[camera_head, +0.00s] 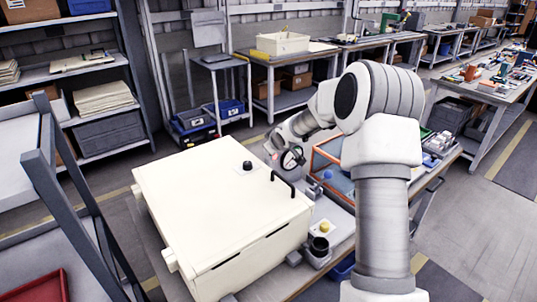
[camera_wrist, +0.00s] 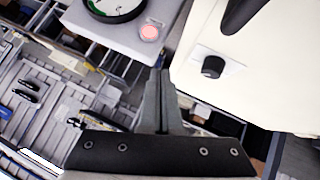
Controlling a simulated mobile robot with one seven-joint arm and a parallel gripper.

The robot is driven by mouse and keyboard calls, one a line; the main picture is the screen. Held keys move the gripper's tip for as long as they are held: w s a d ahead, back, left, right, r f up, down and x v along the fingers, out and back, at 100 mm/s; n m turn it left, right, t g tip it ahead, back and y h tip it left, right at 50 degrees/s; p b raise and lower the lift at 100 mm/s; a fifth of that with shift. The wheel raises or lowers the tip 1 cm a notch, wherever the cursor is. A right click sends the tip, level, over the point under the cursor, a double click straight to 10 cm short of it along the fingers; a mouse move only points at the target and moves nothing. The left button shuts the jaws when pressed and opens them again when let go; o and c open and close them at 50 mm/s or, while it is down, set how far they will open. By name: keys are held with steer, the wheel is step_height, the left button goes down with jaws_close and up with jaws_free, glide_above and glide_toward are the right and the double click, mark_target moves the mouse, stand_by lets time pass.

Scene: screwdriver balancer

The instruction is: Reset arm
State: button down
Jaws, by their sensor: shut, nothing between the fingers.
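My gripper (camera_wrist: 160,72) is shut and empty in the wrist view, its two fingers together and pointing up the picture. It hangs in free air beside a large white box and touches nothing that I can see. In the head view my arm bends over the bench behind the white box (camera_head: 215,205), and I cannot make out the fingers there. The box shows at the upper right of the wrist view, with a black knob (camera_wrist: 213,67) on its face.
A round dial (camera_head: 292,158) stands behind the box's far right corner; a pink button (camera_wrist: 149,33) sits beside it. The box has a black handle (camera_head: 283,183). An orange-edged tray (camera_head: 325,160) lies beside my arm. A grey frame (camera_head: 75,190) stands at left.

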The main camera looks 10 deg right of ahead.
steer(key=s+a+r+m+g+h, duration=0.1)
steer(key=s+a+r+m, duration=0.1)
steer(key=s+r, duration=0.9)
steer(key=s+a+r+m+g+h, duration=0.1)
steer(key=s+a+r+m, duration=0.1)
steer(key=s+r, duration=0.95)
steer(key=s+a+f+m+g, duration=0.1)
steer(key=s+f, duration=0.2)
steer(key=s, duration=0.9)
steer(key=s+a+f+m+g+y, duration=0.1)
steer(key=s+f, duration=0.3)
steer(key=s, duration=0.7)
steer(key=shift+s+a+p, duration=0.4)
steer(key=shift+a, duration=0.1)
steer(key=c, duration=1.5)
jaws_free()
steer(key=shift+c, duration=0.2)
